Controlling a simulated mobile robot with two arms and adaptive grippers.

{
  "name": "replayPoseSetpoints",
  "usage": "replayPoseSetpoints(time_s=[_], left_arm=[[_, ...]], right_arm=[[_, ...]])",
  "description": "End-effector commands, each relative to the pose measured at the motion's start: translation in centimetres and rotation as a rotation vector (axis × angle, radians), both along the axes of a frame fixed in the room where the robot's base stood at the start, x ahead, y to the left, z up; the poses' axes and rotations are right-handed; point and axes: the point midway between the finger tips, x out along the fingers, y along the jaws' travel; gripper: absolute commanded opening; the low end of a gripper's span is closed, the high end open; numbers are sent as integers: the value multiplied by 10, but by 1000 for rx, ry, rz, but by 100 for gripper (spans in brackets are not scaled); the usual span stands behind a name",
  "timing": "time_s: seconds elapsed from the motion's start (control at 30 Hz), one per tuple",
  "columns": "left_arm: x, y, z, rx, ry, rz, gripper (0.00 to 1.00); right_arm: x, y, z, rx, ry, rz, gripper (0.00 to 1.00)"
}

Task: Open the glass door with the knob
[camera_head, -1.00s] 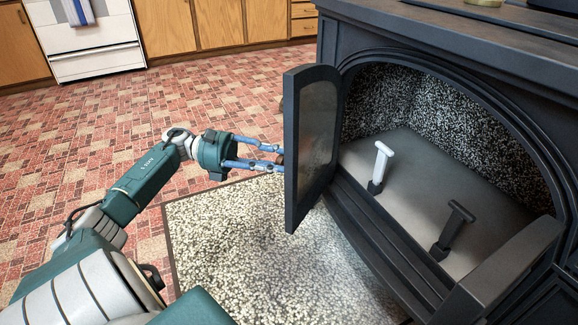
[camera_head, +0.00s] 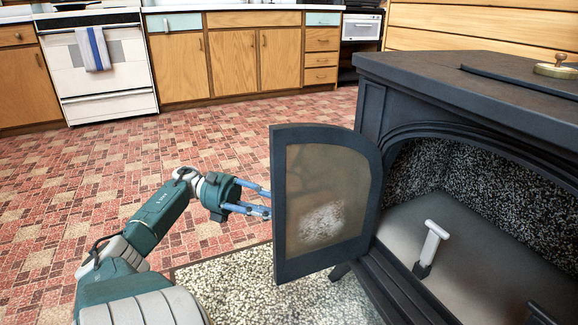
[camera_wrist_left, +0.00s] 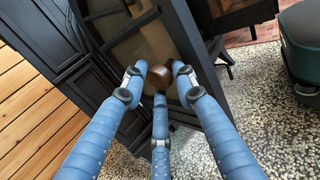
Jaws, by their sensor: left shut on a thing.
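The glass door (camera_head: 318,190) of the black stove stands open, swung out to the left, with its inner side and dark frame facing the head camera. My left gripper (camera_head: 267,203) reaches to the door's far side near its free edge, and the door hides the fingertips there. In the left wrist view, my left gripper (camera_wrist_left: 160,80) is shut on the round brown knob (camera_wrist_left: 159,76), with the door frame (camera_wrist_left: 196,75) just behind it. My right gripper is in neither view.
The stove (camera_head: 480,85) fills the right side, its firebox holding a white-handled piece (camera_head: 432,245). A speckled mat (camera_head: 235,290) lies below the door. Red tiled floor (camera_head: 120,160) is clear back to the cabinets (camera_head: 235,62) and white oven (camera_head: 98,70).

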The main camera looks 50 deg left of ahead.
Motion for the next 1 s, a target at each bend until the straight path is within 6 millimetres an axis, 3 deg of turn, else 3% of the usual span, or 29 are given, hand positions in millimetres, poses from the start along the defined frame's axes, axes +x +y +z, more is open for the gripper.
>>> replayPoseSetpoints(time_s=[0.03, 0.47, 0.5, 0.53, 1.0], left_arm=[[10, 7, 10, 0, -21, 37, 0], [7, 7, 10, 2, -23, 28, 0], [7, 7, 10, 2, -23, 28, 36], [7, 7, 10, 2, -22, 28, 42], [6, 7, 6, 2, -13, 31, 44]], right_arm=[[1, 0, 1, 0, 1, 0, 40], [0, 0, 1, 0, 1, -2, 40], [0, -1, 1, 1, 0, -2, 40], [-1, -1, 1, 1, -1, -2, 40], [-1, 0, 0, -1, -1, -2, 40]])
